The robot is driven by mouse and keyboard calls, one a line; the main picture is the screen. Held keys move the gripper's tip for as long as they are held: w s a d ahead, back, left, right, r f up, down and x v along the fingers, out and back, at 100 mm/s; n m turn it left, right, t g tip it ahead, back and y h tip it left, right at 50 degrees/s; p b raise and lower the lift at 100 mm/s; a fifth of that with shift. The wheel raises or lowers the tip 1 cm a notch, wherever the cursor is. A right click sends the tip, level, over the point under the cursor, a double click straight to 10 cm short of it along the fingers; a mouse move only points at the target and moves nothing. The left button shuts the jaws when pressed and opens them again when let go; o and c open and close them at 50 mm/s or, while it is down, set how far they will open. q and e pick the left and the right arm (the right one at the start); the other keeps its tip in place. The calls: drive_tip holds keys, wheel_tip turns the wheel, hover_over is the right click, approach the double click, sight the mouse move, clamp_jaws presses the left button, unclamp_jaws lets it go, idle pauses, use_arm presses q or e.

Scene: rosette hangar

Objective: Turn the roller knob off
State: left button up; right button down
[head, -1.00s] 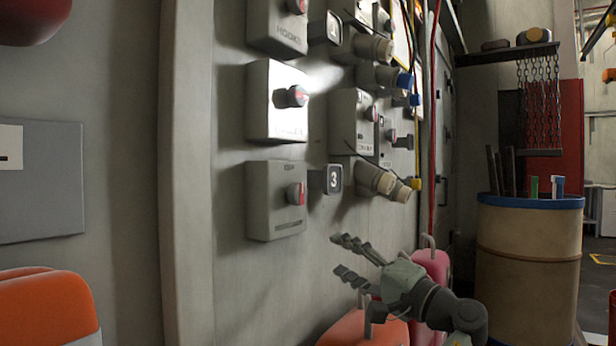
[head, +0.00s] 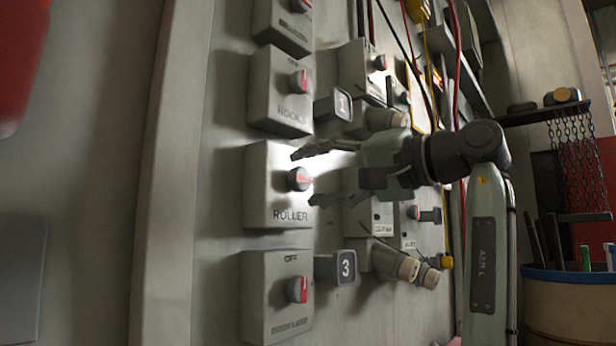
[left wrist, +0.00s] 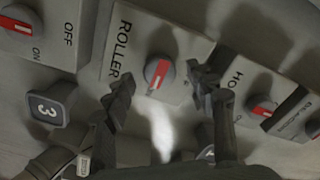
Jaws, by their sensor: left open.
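The roller switch box (head: 262,190) is a pale grey box on the wall, labelled ROLLER. Its knob (head: 299,179) is dark with a red face and a pale pointer line. My left gripper (head: 302,176) is open, its two fingers pointing at the box, one above and one below the knob in the head view. In the left wrist view the knob (left wrist: 158,72) shows between the fingertips (left wrist: 160,80), and the ROLLER label is to its left. I cannot tell whether the fingers touch the knob. My right gripper is not in view.
A box labelled HOOK (head: 276,95) with its own knob is above, and another knob box (head: 270,300) is below. Number plates 1 (head: 334,106) and 3 (head: 336,268), plug sockets (head: 390,262) and hanging cables are close on the right. A barrel (head: 570,310) stands at far right.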

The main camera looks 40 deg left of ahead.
use_arm(q)
drive_tip(key=shift+a, duration=0.55)
drive_tip(key=shift+w+a, duration=0.1)
drive_tip(key=shift+a, duration=0.2)
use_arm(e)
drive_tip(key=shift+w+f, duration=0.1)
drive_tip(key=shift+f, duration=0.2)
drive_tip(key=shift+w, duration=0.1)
use_arm(q)
drive_tip(key=shift+c, duration=0.7)
drive_tip(key=c, duration=1)
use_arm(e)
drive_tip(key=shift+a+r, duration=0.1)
